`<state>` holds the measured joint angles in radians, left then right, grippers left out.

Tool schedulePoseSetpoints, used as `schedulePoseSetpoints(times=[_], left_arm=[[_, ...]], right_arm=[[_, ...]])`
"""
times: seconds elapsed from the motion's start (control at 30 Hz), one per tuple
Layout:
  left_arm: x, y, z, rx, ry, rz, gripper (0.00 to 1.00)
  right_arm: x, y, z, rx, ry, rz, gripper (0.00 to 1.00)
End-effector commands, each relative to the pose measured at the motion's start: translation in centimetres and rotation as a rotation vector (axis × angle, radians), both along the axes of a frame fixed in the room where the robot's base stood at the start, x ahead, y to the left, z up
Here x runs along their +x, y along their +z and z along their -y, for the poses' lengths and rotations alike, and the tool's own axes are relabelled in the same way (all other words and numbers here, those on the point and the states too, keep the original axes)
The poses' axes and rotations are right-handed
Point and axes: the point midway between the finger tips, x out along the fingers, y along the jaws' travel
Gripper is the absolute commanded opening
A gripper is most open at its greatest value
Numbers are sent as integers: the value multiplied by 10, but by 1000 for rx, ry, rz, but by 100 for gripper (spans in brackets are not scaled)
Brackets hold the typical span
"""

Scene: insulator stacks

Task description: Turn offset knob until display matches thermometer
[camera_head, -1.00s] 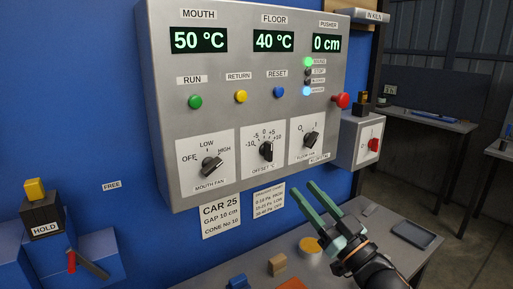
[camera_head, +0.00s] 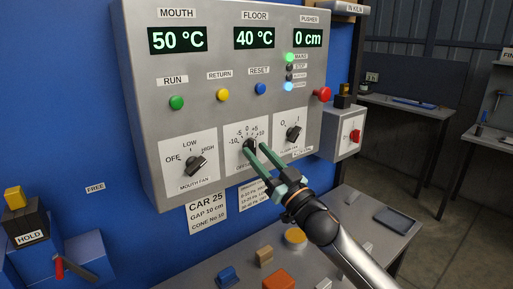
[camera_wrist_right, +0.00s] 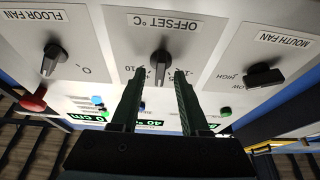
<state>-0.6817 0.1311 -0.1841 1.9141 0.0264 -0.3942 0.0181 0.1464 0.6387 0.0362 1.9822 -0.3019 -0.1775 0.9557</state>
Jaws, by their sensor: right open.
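The offset knob (camera_head: 249,145) is a black pointer knob on a white plate with a scale from -10 to +10, in the lower middle of the grey control panel (camera_head: 140,90). My right gripper (camera_head: 256,149) is open in front of it. In the right wrist view, the knob (camera_wrist_right: 160,62) lies at the fingertips, in line with the gap between them; contact cannot be told. The mouth display (camera_head: 177,39) reads 50 °C and the floor display (camera_head: 254,38) reads 40 °C. I cannot make out a thermometer. My left gripper is not in view.
The mouth fan knob (camera_head: 196,165) and floor fan knob (camera_head: 293,133) flank the offset knob. A red button (camera_head: 321,94) sticks out at the panel's right. Below stands a bench with small blocks and a round yellow piece (camera_head: 295,236).

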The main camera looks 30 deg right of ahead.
Motion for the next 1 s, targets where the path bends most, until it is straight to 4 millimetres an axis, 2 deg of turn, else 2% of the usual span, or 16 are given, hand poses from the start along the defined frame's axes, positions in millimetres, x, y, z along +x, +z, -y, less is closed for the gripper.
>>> schedulePoseSetpoints(times=[0.17, 0.47, 0.87, 1.0], left_arm=[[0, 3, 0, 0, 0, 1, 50], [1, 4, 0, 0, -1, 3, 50], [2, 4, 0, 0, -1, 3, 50], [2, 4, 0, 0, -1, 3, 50]], right_arm=[[10, 5, -1, -1, 0, 0, 45], [12, 5, -1, -1, 0, 0, 45], [11, 5, -1, 0, 0, 0, 2], [11, 5, -1, 0, 0, 0, 0]])
